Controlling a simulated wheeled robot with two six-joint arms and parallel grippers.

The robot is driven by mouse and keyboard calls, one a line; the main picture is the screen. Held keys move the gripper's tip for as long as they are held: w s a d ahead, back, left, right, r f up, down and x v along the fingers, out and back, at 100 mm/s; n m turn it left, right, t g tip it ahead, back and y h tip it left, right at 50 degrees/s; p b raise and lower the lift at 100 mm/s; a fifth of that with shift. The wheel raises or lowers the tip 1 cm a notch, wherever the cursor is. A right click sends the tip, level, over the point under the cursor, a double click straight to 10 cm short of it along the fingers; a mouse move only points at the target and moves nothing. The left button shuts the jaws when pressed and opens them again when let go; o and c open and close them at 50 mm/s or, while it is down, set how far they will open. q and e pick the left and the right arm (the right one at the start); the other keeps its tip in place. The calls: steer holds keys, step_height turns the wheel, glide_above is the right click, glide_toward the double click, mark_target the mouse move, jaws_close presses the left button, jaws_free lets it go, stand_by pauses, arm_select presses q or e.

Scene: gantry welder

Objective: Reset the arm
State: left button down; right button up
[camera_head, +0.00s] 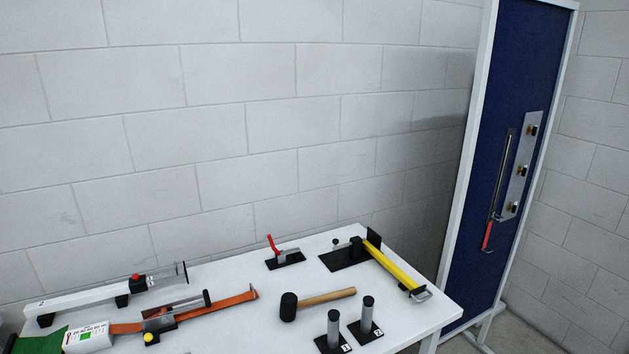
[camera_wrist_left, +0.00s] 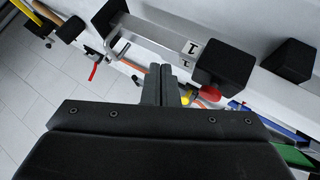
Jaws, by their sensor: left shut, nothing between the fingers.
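My left gripper (camera_wrist_left: 168,88) shows in the left wrist view, its two dark fingers together and empty. Below it, the dark wrist housing fills the lower part of that view. Beyond the fingers lies the white table with its tools, seen at a steep tilt. I cannot tell whether the fingertips touch anything there. Neither gripper shows in the head view, and my right gripper is in no view.
A white table (camera_head: 228,330) holds a mallet (camera_head: 318,299), a yellow-handled tool (camera_head: 392,266), a red-handled clamp (camera_head: 284,256), two numbered grey cylinders (camera_head: 367,314) and an orange strap (camera_head: 237,299). A blue panel (camera_head: 500,110) stands right. A block wall (camera_head: 250,120) is behind.

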arm_select(q)
steer(key=s+d+m+g+y, duration=0.2)
steer(key=s+d+m+g, duration=0.1)
steer(key=s, duration=0.9)
steer(key=s+d+m+g+y, duration=0.1)
steer(key=s+d+m+g, duration=0.25)
steer(key=s, duration=0.85)
step_height(320, 180, down, 26)
steer(key=a+b, duration=0.2)
steer(key=b, duration=0.1)
steer(key=s+d+f+g+b, duration=0.2)
steer(key=s+f, duration=1.3)
steer(key=f, duration=0.4)
steer(key=shift+s+f+n+h, duration=0.3)
steer(key=shift+f+n+h, duration=0.05)
steer(key=shift+h, duration=0.05)
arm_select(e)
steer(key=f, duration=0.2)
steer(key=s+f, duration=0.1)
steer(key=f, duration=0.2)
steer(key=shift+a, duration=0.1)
